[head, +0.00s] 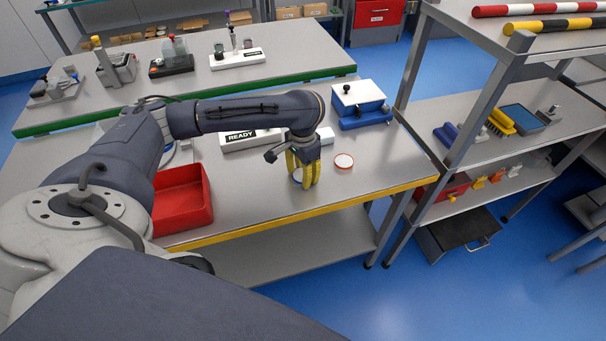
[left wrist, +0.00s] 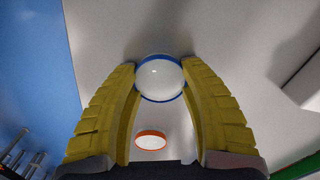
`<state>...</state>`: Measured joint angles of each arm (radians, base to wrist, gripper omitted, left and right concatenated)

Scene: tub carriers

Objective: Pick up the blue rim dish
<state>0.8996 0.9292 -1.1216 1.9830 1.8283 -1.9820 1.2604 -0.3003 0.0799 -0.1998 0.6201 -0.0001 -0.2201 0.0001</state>
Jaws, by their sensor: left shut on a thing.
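The blue rim dish (left wrist: 160,78) is a small round white dish with a blue rim. In the left wrist view it sits between the tips of my left gripper's yellow fingers (left wrist: 162,82), which are shut on it. In the head view my left gripper (head: 303,180) points down over the front part of the table, and its fingers mostly hide the dish. I cannot tell whether the dish touches the tabletop. My right gripper is not in view.
An orange-rimmed white dish (head: 343,161) lies just right of my left gripper. A red tub (head: 183,212) stands to the left, a white READY block (head: 250,139) behind, and a blue-and-white box (head: 358,97) at back right. A metal shelf (head: 468,160) stands right of the table.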

